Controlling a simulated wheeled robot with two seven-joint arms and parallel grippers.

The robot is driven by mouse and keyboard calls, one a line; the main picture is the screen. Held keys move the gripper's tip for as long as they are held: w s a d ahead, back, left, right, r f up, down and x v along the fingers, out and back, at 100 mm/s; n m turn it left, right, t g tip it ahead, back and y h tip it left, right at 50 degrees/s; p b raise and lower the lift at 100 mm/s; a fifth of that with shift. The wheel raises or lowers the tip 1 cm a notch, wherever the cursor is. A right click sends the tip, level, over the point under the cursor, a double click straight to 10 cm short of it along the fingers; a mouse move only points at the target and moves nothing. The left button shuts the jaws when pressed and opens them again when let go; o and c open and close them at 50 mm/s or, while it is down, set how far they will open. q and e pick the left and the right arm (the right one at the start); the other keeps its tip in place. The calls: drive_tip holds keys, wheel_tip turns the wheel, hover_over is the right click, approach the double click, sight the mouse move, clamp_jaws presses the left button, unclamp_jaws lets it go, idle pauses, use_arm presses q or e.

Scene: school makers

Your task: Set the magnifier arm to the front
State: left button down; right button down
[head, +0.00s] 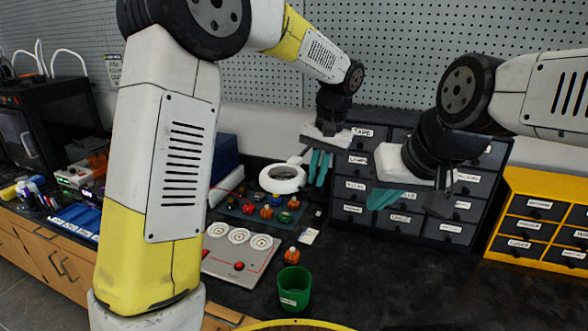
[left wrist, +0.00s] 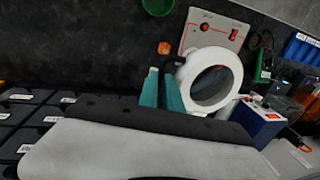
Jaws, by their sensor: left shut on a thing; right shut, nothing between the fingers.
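The magnifier has a white ring head (head: 282,187) over the dark bench, left of the black drawer cabinet. It also shows large in the left wrist view (left wrist: 236,74), with a clear centre. My left gripper (head: 319,170) points down just right of the ring, its teal fingers close together. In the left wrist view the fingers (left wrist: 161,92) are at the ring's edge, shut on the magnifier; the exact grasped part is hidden. My right gripper (head: 386,198) is shut and empty in front of the drawer cabinet.
A black drawer cabinet (head: 455,228) stands behind both grippers, with a yellow drawer unit (head: 511,208) at right. A green cup (head: 294,288), a grey panel (head: 225,263) and a mat with small parts (head: 248,208) lie near. Dark bench is clear front right.

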use_arm(q)
drive_tip(key=shift+d+r+n, duration=0.1)
drive_tip(key=shift+d+n, duration=0.3)
drive_tip(key=shift+d, duration=0.75)
drive_tip(key=c, duration=1.8)
unclamp_jaws()
wheel_tip(320, 180, up, 8)
drive_tip(key=d, duration=0.1)
drive_tip(key=shift+s+f, duration=0.2)
drive_tip(key=shift+s, duration=0.05)
drive_tip(key=shift+d, duration=0.1)
